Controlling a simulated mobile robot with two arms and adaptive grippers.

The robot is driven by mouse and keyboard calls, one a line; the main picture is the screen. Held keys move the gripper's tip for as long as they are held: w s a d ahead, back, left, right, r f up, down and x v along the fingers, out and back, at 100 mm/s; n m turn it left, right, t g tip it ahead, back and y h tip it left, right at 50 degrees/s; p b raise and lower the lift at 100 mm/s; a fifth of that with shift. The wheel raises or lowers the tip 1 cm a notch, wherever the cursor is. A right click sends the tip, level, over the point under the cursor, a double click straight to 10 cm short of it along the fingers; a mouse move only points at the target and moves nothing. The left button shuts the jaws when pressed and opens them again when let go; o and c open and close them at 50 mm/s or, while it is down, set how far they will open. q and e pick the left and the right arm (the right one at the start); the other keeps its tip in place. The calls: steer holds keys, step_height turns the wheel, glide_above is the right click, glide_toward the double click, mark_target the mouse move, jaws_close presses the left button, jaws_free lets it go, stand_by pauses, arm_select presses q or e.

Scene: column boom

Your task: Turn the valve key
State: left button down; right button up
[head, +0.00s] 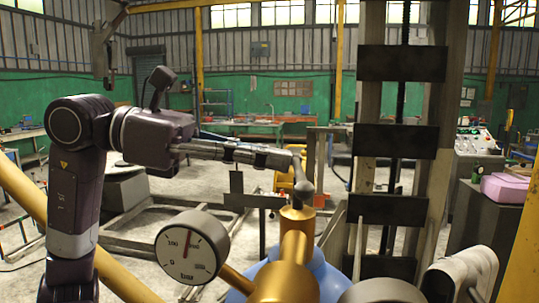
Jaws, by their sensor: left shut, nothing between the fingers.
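The valve key (301,178) is a small grey lever with a rounded lower end. It stands nearly upright on top of the brass valve body (297,220), in the lower middle of the head view. My left gripper (283,160) reaches in from the left with its fingers stretched out level toward the key. The fingers are shut with nothing between them. Their tips are at the upper end of the key; I cannot tell whether they touch it. My right gripper does not show.
A white pressure gauge (191,248) sits on a brass branch left of the valve, below my left arm. A blue rounded tank (318,268) is under the valve. A column with dark plates (394,141) rises behind at right. A pink block (505,189) lies on a cabinet.

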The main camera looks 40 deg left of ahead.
arm_select(q)
steer(key=shift+w+d+f+m+g+h, duration=0.1)
steer(key=shift+w+d+m+g+h, duration=0.1)
steer(key=shift+w+m+g+h, duration=0.25)
steer(key=shift+w+d+m+g+h, duration=0.15)
steer(key=shift+m+g+h, duration=0.2)
steer(key=shift+m+g, duration=0.25)
